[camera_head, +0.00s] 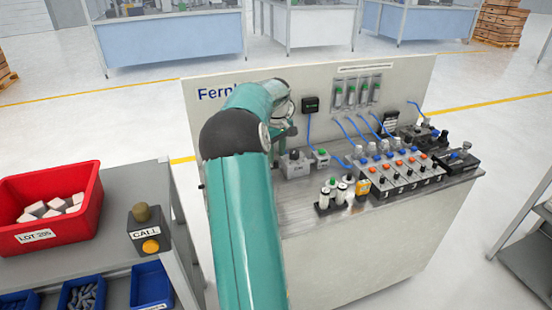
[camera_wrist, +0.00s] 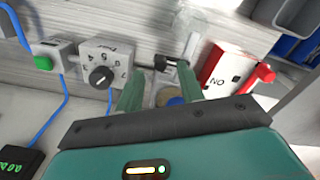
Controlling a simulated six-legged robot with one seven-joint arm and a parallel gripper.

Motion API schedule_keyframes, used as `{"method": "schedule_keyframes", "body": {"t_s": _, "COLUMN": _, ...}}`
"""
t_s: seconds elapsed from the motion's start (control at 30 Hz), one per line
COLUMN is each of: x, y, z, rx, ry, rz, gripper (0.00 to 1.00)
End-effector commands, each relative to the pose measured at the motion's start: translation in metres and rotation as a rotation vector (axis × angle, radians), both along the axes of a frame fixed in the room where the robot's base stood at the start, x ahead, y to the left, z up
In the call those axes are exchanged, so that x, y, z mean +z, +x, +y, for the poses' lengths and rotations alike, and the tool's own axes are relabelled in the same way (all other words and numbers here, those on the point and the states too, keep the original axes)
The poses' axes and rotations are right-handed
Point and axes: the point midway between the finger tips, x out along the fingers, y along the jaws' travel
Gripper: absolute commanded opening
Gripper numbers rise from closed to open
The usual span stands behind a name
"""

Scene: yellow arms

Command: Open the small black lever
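A small black lever (camera_wrist: 166,62) shows in the wrist view, mounted low by the grey panel between the dial box and a red-and-white box. My gripper (camera_wrist: 162,70) has two green fingers, spread apart. The black lever lies between their tips in the picture, with nothing visibly gripped. I cannot tell whether a finger touches it. In the head view my teal arm reaches over the bench's left end, and its wrist (camera_head: 285,125) hides the lever and most of the gripper.
A dial box (camera_wrist: 105,65) with a black knob and a green button (camera_wrist: 44,63) stand left of the fingers. The red-and-white box (camera_wrist: 222,72) stands close on the right. Blue cables, vials (camera_head: 333,190) and a switch row (camera_head: 398,172) occupy the bench (camera_head: 300,222).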

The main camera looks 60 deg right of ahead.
Motion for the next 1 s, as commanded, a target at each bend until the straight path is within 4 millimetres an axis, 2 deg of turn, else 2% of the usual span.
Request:
{"method": "schedule_keyframes", "body": {"t_s": 0.03, "x": -0.008, "y": 0.000, "z": 0.000, "rx": 0.000, "ry": 0.002, "rz": 0.002, "gripper": 0.38}}
{"method": "schedule_keyframes", "body": {"t_s": 0.2, "x": -0.023, "y": 0.001, "z": 0.000, "rx": 0.001, "ry": 0.000, "rz": -0.001, "gripper": 0.38}}
{"method": "schedule_keyframes", "body": {"t_s": 0.5, "x": -0.026, "y": 0.001, "z": 0.000, "rx": 0.001, "ry": 0.000, "rz": -0.001, "gripper": 0.38}}
{"method": "schedule_keyframes", "body": {"t_s": 0.57, "x": -0.026, "y": 0.001, "z": 0.000, "rx": 0.001, "ry": 0.000, "rz": -0.001, "gripper": 0.28}}
{"method": "schedule_keyframes", "body": {"t_s": 0.7, "x": -0.026, "y": 0.001, "z": 0.000, "rx": 0.001, "ry": 0.000, "rz": -0.001, "gripper": 0.01}}
{"method": "schedule_keyframes", "body": {"t_s": 1.0, "x": -0.026, "y": 0.000, "z": 0.001, "rx": -0.015, "ry": -0.001, "rz": -0.002, "gripper": 0.00}}
